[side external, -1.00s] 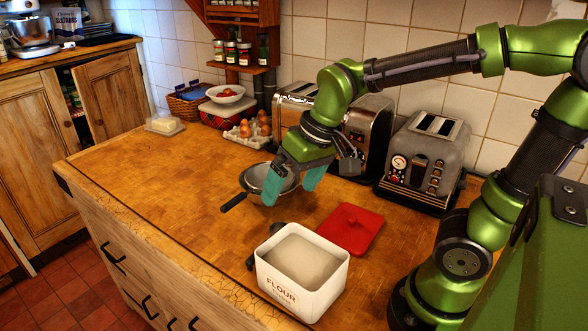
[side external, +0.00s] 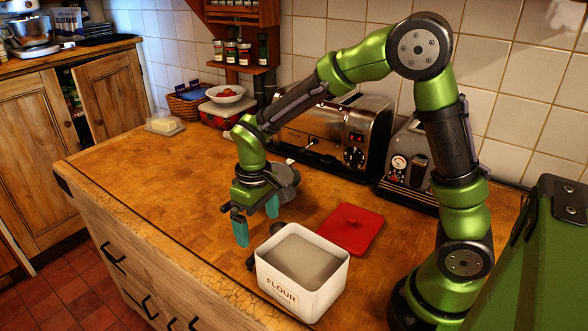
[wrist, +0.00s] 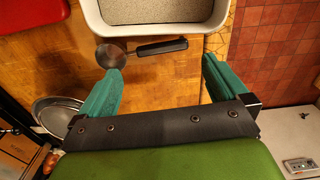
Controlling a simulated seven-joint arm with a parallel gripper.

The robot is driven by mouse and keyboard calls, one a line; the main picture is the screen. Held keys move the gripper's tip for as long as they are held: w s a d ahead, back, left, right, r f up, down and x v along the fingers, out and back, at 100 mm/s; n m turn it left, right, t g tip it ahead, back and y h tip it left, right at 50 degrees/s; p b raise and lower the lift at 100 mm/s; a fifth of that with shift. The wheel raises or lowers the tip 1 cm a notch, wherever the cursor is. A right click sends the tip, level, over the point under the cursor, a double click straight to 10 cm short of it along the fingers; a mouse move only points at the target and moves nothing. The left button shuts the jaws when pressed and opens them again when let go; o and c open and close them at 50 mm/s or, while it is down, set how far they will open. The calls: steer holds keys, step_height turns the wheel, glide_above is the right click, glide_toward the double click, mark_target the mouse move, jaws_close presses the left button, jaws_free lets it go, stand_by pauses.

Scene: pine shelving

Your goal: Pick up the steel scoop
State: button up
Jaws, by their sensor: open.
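The steel scoop, with a round grey bowl (wrist: 110,56) and a black handle (wrist: 163,47), lies on the worktop beside the flour box. The handle lies just ahead of the gap between the fingertips, so the scoop is not between the jaws.
The white flour box (side external: 278,300) is open and close to the scoop. A red lid (side external: 352,230) lies behind it. Toasters (side external: 330,135) stand along the wall.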

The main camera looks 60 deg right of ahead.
step_height(320, 180, down, 8)
steer(key=shift+w+a+r, duration=0.1)
steer(key=shift+w+a, duration=0.05)
stand_by(0.3)
